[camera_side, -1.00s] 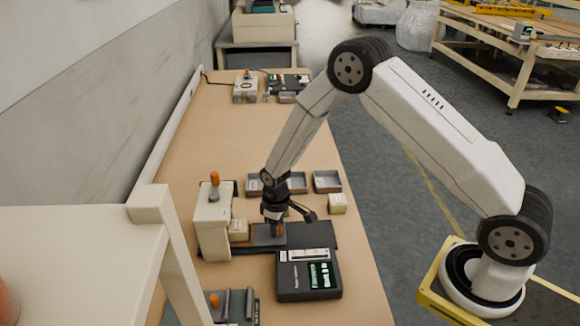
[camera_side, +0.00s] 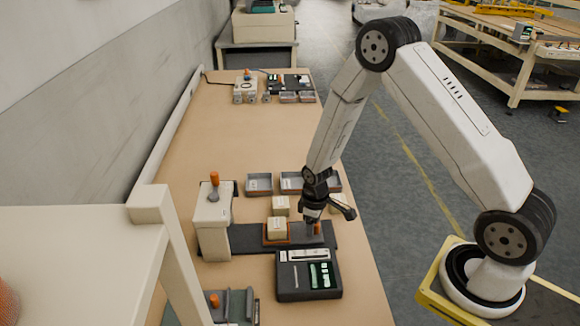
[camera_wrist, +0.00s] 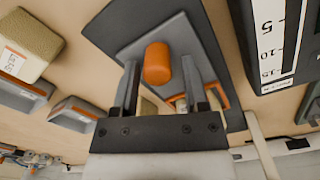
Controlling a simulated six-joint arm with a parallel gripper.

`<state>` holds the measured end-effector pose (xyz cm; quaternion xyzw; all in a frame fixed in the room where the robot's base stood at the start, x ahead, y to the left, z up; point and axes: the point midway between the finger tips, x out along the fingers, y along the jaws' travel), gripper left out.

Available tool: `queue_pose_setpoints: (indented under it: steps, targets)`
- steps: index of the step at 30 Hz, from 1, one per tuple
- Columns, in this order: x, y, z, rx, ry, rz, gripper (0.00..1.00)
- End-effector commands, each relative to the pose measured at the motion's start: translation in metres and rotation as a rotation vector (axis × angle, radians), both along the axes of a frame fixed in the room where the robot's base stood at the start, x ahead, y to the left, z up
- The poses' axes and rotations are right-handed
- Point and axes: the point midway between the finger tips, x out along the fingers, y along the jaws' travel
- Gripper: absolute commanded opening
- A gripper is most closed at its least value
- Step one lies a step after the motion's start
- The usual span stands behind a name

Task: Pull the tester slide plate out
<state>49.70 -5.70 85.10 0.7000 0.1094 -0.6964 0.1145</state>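The tester (camera_side: 213,222) is a cream box with an orange-topped lever, at the left of a dark base (camera_side: 243,238). The slide plate (camera_side: 291,240), grey with an orange edge, lies on that base, drawn out to the right and apart from the tester body. A cream block (camera_side: 277,228) stands on its left part. My gripper (camera_side: 314,230) is lowered over the plate's right end. In the wrist view, the plate's orange knob (camera_wrist: 158,64) stands between my two fingers (camera_wrist: 160,75). The fingers look open around it, with a gap visible at the right.
A dark device with a scale and green pieces (camera_side: 308,276) stands close in front of the base. Behind are grey bins (camera_side: 259,184) and a loose cream block (camera_side: 280,205). Another block (camera_wrist: 30,45) shows in the wrist view.

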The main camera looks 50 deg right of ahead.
Motion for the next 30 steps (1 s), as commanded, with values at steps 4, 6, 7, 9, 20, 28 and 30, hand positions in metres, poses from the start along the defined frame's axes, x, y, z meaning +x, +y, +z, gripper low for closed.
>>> queue_pose_setpoints:
  steps: [4,6,7,9,20,28,30]
  targets:
    - [-0.001,0.000,0.000,0.000,0.002,-0.001,0.70]
    - [-0.001,0.000,0.000,0.000,0.002,-0.001,0.70]
    - [-0.001,0.000,0.000,0.000,0.003,-0.001,0.70]
    - [-0.001,0.000,0.000,0.001,0.003,-0.001,0.70]
    - [-0.001,0.000,0.013,0.000,0.002,-0.001,0.70]
    - [0.000,0.000,0.042,0.000,0.000,-0.001,0.70]
    - [-0.001,0.000,0.049,0.001,0.001,-0.001,0.70]
